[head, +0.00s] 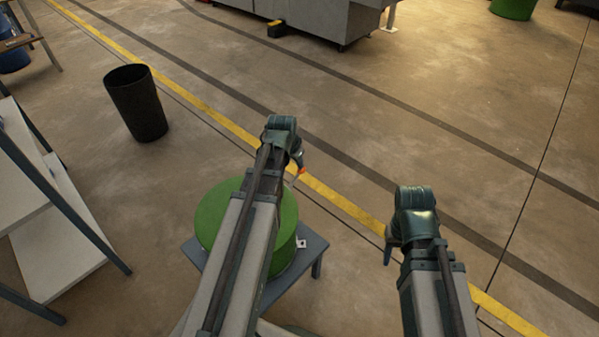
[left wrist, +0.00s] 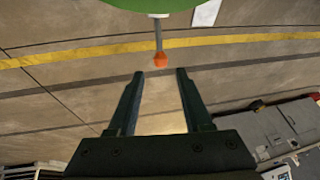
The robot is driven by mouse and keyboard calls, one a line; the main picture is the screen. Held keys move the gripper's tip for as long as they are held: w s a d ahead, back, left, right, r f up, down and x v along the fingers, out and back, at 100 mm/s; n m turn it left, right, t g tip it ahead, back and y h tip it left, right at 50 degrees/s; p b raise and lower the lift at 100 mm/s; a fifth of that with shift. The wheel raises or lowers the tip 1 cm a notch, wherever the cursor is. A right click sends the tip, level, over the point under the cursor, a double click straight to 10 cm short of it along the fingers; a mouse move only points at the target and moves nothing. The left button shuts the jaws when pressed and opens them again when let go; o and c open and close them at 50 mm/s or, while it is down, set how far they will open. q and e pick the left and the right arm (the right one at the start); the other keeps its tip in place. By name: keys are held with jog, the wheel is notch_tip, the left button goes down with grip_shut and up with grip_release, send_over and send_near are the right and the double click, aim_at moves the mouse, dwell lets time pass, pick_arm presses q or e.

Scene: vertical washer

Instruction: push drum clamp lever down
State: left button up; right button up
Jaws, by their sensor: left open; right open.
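The green drum (head: 212,215) stands on a small grey-blue table (head: 313,252), partly covered by my left arm. The clamp lever is a thin grey rod with an orange tip (head: 301,171), just below my left gripper (head: 298,158) in the head view. In the left wrist view, the drum (left wrist: 100,8) is at the top edge and the lever (left wrist: 159,38) sticks out from it. The orange tip lies just beyond and between the fingertips of my open left gripper (left wrist: 160,74); contact is not visible. My right gripper (head: 389,250) is away to the right, over the floor.
A black bin (head: 136,103) stands at the upper left. Shelving with white boards (head: 60,240) is at the left edge. A grey machine (head: 315,18) stands at the back. A white tag (left wrist: 206,13) shows beside the drum. The floor to the right is clear.

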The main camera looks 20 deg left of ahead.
aim_at(298, 173)
pick_arm(q)
jog(key=shift+f, duration=0.1)
jog(key=b+x, duration=1.2)
jog(key=x, duration=0.1)
jog(key=shift+w+f+b, duration=0.15)
jog(key=shift+f+b, duration=0.1)
jog(key=shift+b, duration=0.05)
grip_shut()
jog(key=shift+w, duration=0.15)
dwell(0.9)
